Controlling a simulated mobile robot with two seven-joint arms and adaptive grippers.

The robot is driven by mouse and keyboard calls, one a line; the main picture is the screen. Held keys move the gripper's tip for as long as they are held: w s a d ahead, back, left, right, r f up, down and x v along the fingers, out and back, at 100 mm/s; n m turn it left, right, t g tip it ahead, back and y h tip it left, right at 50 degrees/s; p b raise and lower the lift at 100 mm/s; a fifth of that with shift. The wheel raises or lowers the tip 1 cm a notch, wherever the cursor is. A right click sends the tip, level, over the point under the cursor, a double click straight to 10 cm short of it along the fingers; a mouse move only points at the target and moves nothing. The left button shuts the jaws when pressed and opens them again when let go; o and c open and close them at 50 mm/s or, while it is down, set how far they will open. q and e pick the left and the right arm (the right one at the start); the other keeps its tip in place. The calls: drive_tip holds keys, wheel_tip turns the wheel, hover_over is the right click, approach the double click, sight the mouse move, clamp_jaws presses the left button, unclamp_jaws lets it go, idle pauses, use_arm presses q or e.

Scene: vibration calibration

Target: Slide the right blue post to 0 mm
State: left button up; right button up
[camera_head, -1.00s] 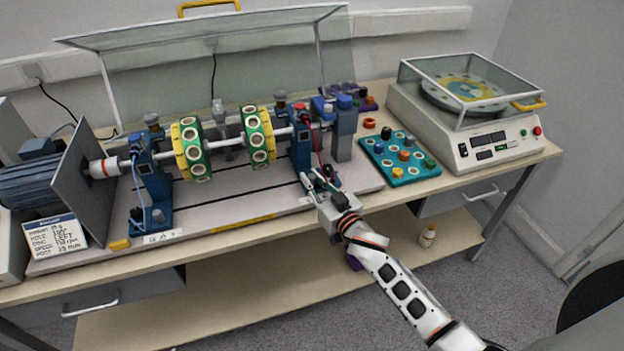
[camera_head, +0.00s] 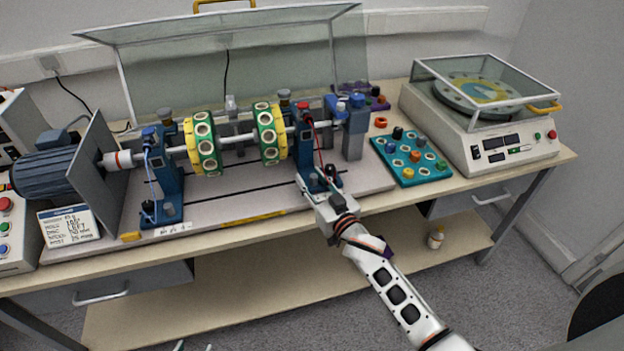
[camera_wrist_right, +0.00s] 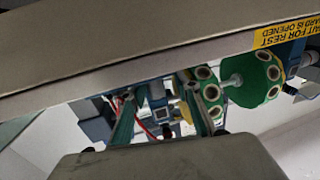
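The right blue post (camera_head: 304,150) stands upright on the grey bed, carrying the right end of the shaft. A red lead hangs down its side to a small dark knob at its foot. My right gripper (camera_head: 318,180) is at the post's foot, on its front side. In the right wrist view my two green fingers (camera_wrist_right: 160,105) are apart, with blue post parts (camera_wrist_right: 160,116) showing between them; contact is not clear. The scale marks at the post cannot be read.
The left blue post (camera_head: 167,180) and two green-yellow discs (camera_head: 206,145) share the shaft. A raised clear guard (camera_head: 180,75) stands behind. A grey-blue block (camera_head: 355,135) stands just right of the post. A teal tray (camera_head: 411,158) lies farther right. The bed's front edge is close to my right gripper.

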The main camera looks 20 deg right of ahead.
drive_tip(key=v, duration=1.2)
drive_tip(key=s+f+n+g+h, duration=0.1)
drive_tip(key=s+f+g, duration=0.5)
drive_tip(key=s+f, duration=1.1)
drive_tip(key=s, duration=0.3)
drive_tip(key=shift+s+d+n+g, duration=0.2)
drive_tip(key=shift+d+n+g, duration=0.2)
idle(0.6)
